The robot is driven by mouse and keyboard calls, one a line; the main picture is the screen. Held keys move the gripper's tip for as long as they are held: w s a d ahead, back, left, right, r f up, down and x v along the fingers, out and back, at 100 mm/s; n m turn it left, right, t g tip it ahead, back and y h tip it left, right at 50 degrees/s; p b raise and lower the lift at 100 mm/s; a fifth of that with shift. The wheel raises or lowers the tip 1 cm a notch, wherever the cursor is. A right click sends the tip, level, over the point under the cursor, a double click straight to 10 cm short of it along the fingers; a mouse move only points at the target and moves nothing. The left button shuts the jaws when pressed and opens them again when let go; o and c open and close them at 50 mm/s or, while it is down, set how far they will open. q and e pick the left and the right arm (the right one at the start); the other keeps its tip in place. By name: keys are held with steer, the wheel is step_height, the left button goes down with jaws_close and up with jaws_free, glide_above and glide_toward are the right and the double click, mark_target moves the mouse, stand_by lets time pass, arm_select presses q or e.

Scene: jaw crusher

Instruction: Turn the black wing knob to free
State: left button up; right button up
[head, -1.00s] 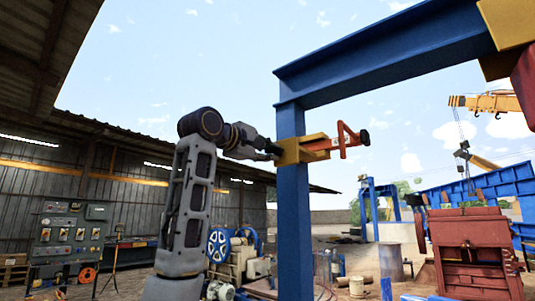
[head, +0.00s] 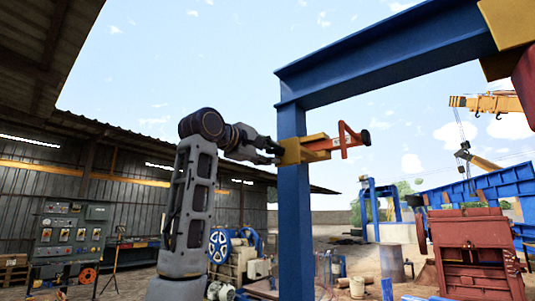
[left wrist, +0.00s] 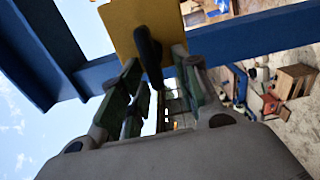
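The black wing knob (left wrist: 148,52) shows in the left wrist view, edge-on against a yellow plate (left wrist: 125,25). In the head view the yellow bracket (head: 293,152) sits on a blue post (head: 293,225); the knob cannot be made out there. My left gripper (head: 276,151) is beside the bracket's left side. In the left wrist view its two green-padded fingers stand apart, with the knob between their tips. I cannot tell whether either pad touches the knob. My right gripper is not in view.
A red lever arm (head: 343,140) with a black end sticks out right of the bracket. A blue beam (head: 385,55) runs overhead from the post. A control panel (head: 70,235) stands far left; a red machine (head: 470,250) stands at right. Open air lies left of the post.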

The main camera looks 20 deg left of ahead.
arm_select(q)
steer(key=shift+s, duration=0.2)
steer(key=v, duration=1.1)
steer(key=shift+s+a, duration=0.15)
steer(key=shift+s, duration=0.15)
stand_by(0.3)
